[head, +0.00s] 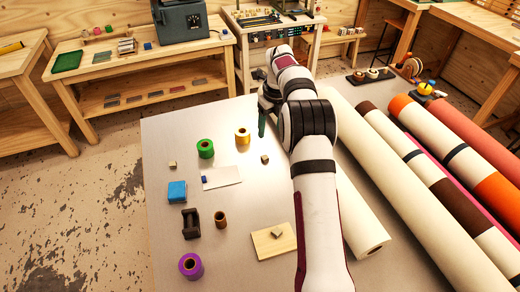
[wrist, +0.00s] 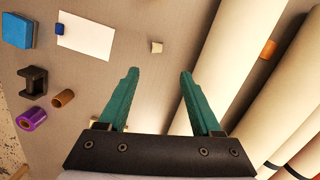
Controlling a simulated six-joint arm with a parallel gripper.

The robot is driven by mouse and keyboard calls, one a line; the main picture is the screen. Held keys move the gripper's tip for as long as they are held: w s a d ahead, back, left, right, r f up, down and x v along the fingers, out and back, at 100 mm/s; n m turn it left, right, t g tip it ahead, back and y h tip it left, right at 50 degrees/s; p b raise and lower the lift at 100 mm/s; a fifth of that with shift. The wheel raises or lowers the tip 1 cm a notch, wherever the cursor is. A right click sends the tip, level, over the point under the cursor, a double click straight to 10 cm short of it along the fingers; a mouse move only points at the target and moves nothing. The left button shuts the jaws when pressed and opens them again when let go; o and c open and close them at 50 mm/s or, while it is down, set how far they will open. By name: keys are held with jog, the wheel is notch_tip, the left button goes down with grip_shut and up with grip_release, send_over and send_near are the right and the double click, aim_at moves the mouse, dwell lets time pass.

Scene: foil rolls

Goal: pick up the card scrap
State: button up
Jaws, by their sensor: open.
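The card scrap appears to be the white card (head: 228,175) lying flat on the grey table, with a small blue piece (head: 204,180) at its left end. In the wrist view the card (wrist: 88,38) lies at the upper left, ahead and left of the fingers, with the blue piece (wrist: 60,29) on its left edge. My gripper (wrist: 159,74) is open with nothing between its green fingertips, and is apart from the card. In the head view a green finger (head: 262,122) shows beyond and right of the card; the rest is mostly hidden by my arm.
A small beige block (wrist: 157,47) lies just ahead of the fingertips. Left are a blue box (head: 177,191), black holder (head: 191,223), brown roll (head: 221,219) and purple roll (head: 191,266). Green (head: 205,148) and gold (head: 242,136) rolls stand beyond the card. Long rolls (head: 360,215) fill the right.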

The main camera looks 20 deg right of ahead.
aim_at(265, 157)
jog(key=f, duration=0.4)
jog(key=w+f, duration=0.1)
jog(key=f, duration=0.4)
jog(key=a+f, duration=0.1)
jog(key=f, duration=0.3)
jog(key=shift+w+f, duration=0.2)
jog(key=shift+w, duration=0.05)
jog(key=shift+d, duration=0.1)
grip_shut()
